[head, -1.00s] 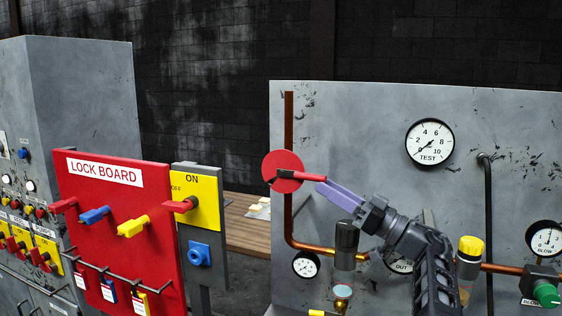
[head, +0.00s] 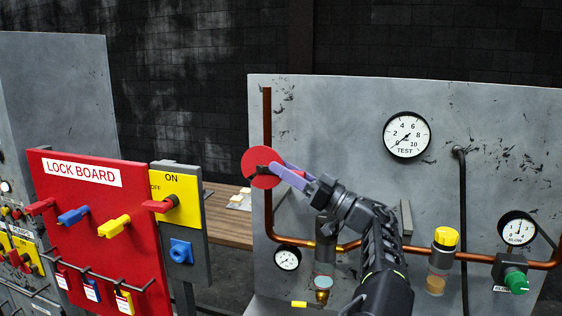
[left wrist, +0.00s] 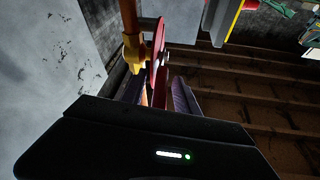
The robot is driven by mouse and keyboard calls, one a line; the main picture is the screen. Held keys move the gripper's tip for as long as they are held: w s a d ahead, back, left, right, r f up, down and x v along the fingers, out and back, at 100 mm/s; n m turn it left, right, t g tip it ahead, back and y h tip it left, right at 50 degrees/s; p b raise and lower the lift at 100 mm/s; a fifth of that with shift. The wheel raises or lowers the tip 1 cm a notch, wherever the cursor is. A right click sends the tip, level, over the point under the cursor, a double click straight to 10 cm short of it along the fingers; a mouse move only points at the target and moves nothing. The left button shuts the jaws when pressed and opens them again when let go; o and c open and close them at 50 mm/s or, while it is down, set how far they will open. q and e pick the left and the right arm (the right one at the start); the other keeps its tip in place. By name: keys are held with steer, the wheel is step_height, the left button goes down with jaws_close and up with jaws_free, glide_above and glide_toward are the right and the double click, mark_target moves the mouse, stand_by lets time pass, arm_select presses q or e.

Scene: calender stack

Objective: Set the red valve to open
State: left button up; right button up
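The red valve (head: 258,166) is a round red disc with a dark part across its face, on the copper pipe at the left of the grey panel. My left gripper (head: 279,170), with purple fingers, reaches it from the lower right, and its fingertips overlap the disc's right side. In the left wrist view, the disc shows edge-on (left wrist: 158,42), with a red piece running down between the fingers (left wrist: 160,95). The fingers stand apart on either side of it; firm contact is not visible. The handle is mostly hidden in the head view. My right gripper is not in view.
The grey panel (head: 330,110) carries a test gauge (head: 407,134), a blow gauge (head: 517,229), a yellow-capped fitting (head: 445,240) and a green knob (head: 516,281). The red lock board (head: 90,215) and a yellow ON/OFF switch plate (head: 178,190) stand to the left. A wooden table (head: 228,222) lies behind.

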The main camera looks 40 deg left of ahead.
arm_select(q)
steer(key=shift+s+a+r, duration=0.1)
steer(key=shift+a+r, duration=0.1)
steer(key=shift+a, duration=0.25)
steer(key=shift+c, duration=0.3)
jaws_close()
stand_by(0.9)
